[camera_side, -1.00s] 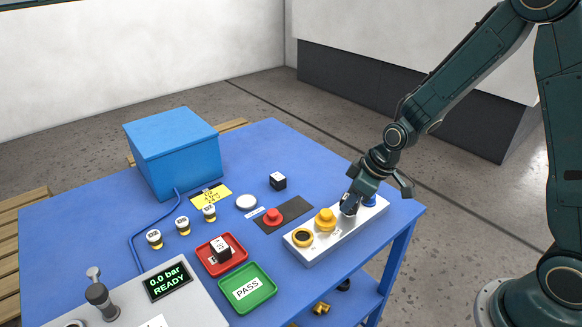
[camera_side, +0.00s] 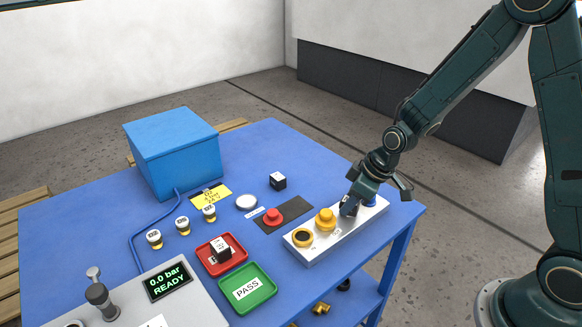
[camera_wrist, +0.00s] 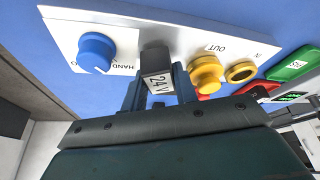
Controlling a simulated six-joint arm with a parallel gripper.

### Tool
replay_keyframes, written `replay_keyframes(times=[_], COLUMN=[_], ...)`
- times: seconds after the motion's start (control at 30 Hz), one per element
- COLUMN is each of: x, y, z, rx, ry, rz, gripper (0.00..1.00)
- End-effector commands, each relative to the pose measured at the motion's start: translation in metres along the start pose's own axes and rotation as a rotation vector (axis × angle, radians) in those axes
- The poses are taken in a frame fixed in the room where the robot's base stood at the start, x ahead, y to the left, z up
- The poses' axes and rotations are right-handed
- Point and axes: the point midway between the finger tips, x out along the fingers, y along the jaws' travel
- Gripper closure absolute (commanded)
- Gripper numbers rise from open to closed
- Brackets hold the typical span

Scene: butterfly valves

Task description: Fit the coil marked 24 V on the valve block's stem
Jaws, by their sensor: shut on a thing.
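The coil marked 24 V (camera_wrist: 157,80) is a black block with a white label. My gripper (camera_wrist: 158,88) is shut on it. In the side view my gripper (camera_side: 349,206) is low over the white valve block (camera_side: 318,250), between the blue knob (camera_wrist: 95,53) and the yellow plug (camera_side: 325,219). In the wrist view the coil stands between the blue knob marked HAND and the yellow plug by OUT. The stem is hidden, and I cannot tell how far the coil sits over it.
Another black cube (camera_side: 278,180) lies on the table and one is in the red tray (camera_side: 240,258). A green PASS tray (camera_side: 268,302), red button (camera_side: 273,215), several small yellow-based parts and a blue box (camera_side: 172,150) stand left of the block. The test unit (camera_side: 190,305) reads 0.0 bar READY.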

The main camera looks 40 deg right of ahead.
Motion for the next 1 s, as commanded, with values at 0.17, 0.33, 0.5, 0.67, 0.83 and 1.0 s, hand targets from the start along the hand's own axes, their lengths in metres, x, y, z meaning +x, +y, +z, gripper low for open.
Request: replay_keyframes(times=[0.17, 0.33, 0.5, 0.67, 0.83, 1.0], x=[0.0001, 0.0001, 0.0001, 0.0002, 0.0002, 0.0000], y=[0.0000, 0.0000, 0.0001, 0.0000, -0.0001, -0.0001], z=[-0.0001, -0.0001, -0.0001, 0.0001, 0.0001, 0.0000], rx=[0.000, 0.000, 0.000, 0.000, 0.000, 0.000], ry=[0.001, 0.001, 0.001, 0.000, 0.000, 0.000], rz=[0.000, 0.000, 0.000, 0.000, 0.000, 0.000], gripper=[0.96, 0.61, 0.46, 0.38, 0.28, 0.28])
